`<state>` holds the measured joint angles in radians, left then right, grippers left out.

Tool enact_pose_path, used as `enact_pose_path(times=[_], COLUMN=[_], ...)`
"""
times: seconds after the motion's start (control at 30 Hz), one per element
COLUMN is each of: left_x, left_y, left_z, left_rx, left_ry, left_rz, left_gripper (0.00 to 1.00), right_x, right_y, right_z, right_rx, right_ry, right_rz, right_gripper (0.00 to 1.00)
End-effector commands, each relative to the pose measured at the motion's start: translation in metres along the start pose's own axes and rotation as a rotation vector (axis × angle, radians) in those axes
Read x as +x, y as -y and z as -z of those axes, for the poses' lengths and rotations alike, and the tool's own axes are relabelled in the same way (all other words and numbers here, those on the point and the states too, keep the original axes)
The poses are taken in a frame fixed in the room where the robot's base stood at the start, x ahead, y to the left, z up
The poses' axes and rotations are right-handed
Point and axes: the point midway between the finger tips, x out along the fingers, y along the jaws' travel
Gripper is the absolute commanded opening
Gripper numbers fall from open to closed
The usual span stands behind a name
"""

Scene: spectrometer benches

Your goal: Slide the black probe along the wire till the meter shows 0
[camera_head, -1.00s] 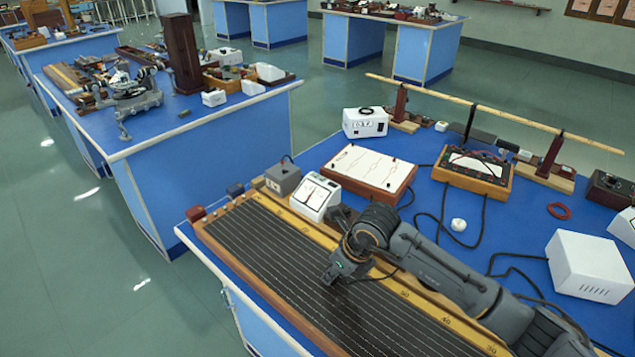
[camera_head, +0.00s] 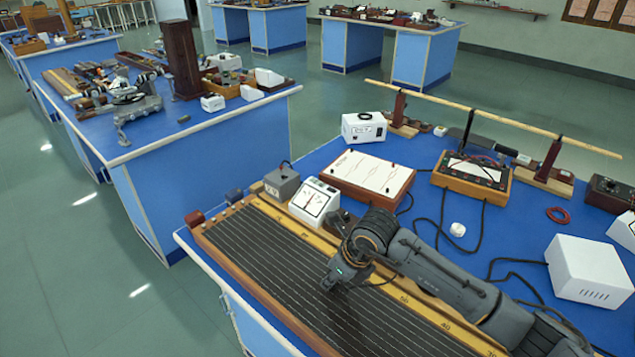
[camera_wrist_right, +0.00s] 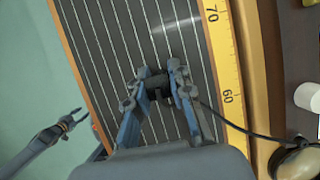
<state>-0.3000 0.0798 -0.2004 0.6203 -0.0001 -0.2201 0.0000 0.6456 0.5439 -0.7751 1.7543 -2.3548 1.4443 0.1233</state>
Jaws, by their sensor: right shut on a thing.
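The long wire board (camera_head: 285,265) has several thin pale wires on a dark surface and a yellow scale (camera_head: 290,222) along one side. My right gripper (camera_head: 335,284) is low over the board. In the wrist view, my right gripper (camera_wrist_right: 160,82) is shut on the black probe (camera_wrist_right: 157,92), over the wires, beside the scale near its 60 mark. Whether the tip touches a wire is hidden. The white meter (camera_head: 314,200) stands at the board's far end; its needle looks near the middle, too small to read exactly. My left gripper (camera_wrist_right: 70,125) is off the board's side, open and empty.
A grey box (camera_head: 282,182) stands beside the meter. A white-topped panel (camera_head: 367,172), a wooden box with terminals (camera_head: 472,177) and a white box (camera_head: 588,268) stand on the blue bench. Dark cables lie between them, and one runs from the probe.

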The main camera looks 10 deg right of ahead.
Motion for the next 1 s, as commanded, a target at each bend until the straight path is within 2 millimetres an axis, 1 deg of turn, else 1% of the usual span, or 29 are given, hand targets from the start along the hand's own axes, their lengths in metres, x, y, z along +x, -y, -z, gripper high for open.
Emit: enact_pose_path(times=[0.03,0.5,1.0], left_x=[0.001,0.001,0.006], left_y=[0.000,0.000,0.000], left_z=[0.000,0.000,-0.001], left_rx=[0.000,0.000,0.000], left_ry=[0.000,0.000,0.000], left_rz=[0.000,0.000,0.000], left_gripper=[0.40,0.40,0.40], right_x=[0.006,0.006,0.007], right_y=[-0.003,-0.003,-0.003], right_z=[0.007,0.007,-0.004], right_rx=[0.001,0.001,0.001], right_ry=[-0.020,-0.020,-0.014], right_rz=[-0.007,-0.007,-0.003], right_gripper=[0.00,0.00,0.00])
